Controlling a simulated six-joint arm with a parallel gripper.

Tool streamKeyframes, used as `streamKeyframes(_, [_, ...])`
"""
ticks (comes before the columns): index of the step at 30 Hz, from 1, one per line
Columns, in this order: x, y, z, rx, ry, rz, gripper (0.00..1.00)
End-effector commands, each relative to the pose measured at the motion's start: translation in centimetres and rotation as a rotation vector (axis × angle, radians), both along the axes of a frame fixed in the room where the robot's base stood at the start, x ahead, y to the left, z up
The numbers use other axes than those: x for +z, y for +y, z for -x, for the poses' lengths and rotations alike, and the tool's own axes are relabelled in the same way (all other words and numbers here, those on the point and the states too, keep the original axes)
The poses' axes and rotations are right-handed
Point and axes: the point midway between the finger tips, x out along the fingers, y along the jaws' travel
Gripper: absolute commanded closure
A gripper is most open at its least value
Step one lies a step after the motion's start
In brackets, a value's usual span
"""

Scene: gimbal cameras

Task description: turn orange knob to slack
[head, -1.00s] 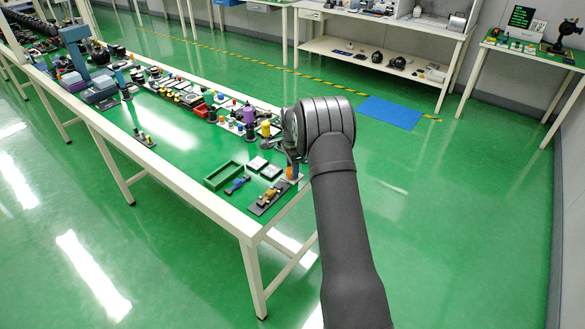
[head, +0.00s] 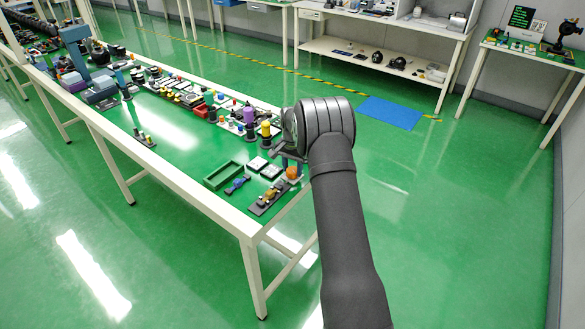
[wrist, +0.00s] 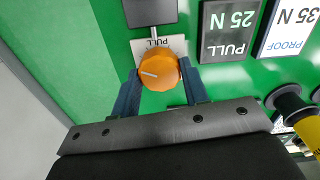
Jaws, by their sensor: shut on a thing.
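The orange knob (wrist: 158,72) sits between the two dark blue fingers of my gripper (wrist: 160,82) in the wrist view. It is round with a ribbed edge and a pale pointer line that points left. My gripper is shut on it. In the head view the orange knob (head: 292,172) shows at the near right end of the green table, just below my gripper (head: 291,158).
Dark and white blocks marked 25 N (wrist: 230,30) and 35 N (wrist: 290,28) lie right of the knob. A dark post with a yellow part (wrist: 308,125) stands at lower right.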

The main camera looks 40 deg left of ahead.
Motion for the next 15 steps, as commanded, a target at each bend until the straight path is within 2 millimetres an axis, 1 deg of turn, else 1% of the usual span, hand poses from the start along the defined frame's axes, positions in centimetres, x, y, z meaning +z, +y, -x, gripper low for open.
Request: streamKeyframes(15, [0.02, 0.04, -0.04, 0.488, -0.001, 0.0, 0.82])
